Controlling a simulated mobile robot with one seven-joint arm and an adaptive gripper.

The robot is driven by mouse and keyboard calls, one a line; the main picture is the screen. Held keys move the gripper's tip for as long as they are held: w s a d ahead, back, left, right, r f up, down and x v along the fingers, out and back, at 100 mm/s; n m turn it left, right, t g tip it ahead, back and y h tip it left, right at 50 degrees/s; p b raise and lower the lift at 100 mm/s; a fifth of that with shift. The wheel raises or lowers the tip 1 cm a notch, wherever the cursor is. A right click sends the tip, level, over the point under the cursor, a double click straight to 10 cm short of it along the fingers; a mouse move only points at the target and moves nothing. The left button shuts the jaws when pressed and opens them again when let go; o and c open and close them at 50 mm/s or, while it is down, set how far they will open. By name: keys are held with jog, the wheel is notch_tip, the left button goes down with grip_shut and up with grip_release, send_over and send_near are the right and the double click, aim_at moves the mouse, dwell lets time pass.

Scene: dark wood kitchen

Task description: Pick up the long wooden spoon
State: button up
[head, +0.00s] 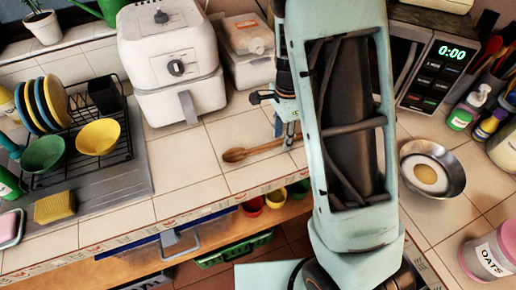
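The long wooden spoon (252,151) lies on the tiled counter, left of my arm. Its bowl is at the left and its handle runs right and slightly up, toward my gripper. My gripper (288,130) points down at the handle end, and its lower tips overlap the handle in the picture. I cannot tell whether they touch it. The far end of the handle is hidden by my gripper and arm. The gripper is small and partly covered by my arm, so its finger opening is unclear.
A white air fryer (172,60) and a lidded plastic box (247,48) stand behind the spoon. A dish rack (82,140) with plates and bowls is at left. A metal bowl (432,168) and microwave (435,75) are at right. The counter in front of the spoon is clear.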

grip_shut()
jog(key=shift+r, duration=0.15)
